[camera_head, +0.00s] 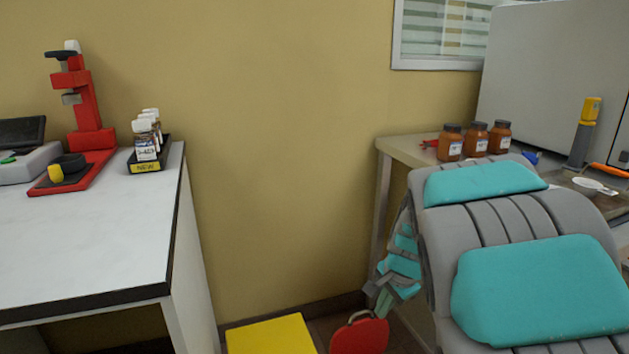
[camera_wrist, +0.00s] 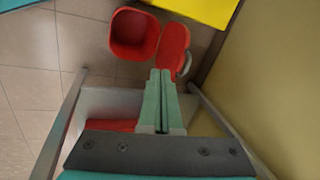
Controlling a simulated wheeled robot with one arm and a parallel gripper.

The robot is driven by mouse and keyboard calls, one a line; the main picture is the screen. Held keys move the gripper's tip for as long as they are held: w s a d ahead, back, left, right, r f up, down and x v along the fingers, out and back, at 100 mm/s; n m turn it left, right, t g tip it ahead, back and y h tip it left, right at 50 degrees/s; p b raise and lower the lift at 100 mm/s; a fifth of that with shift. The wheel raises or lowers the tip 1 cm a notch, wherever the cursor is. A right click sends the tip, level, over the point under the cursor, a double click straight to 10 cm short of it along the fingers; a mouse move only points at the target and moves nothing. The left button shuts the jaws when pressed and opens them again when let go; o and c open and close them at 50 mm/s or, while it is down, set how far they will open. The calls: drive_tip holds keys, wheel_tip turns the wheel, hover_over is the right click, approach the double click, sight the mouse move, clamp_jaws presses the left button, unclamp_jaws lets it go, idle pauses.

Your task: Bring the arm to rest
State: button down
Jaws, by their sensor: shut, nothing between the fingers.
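My arm (camera_head: 540,290), grey with teal pads, fills the lower right of the head view. My gripper (camera_head: 383,303) hangs beside it, pointing down near the gap between the two tables, partly hidden by the arm. In the wrist view my gripper (camera_wrist: 161,75) shows two pale green fingers pressed together. It is shut and empty, above the floor area with a red bin (camera_wrist: 134,34) and its red lid (camera_wrist: 173,50).
The left white table (camera_head: 90,235) carries a red press stand (camera_head: 86,105) and a rack of small bottles (camera_head: 149,158). The right table (camera_head: 408,150) holds three brown jars (camera_head: 476,138). A yellow box top (camera_head: 270,336) is low between the tables.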

drive_tip(key=s+a+n+g+h, duration=0.1)
drive_tip(key=s+n+g, duration=0.3)
drive_tip(key=s+n, duration=0.8)
drive_tip(key=s, duration=2.1)
drive_tip(key=shift+g, duration=0.4)
drive_tip(key=shift+w+r, duration=0.1)
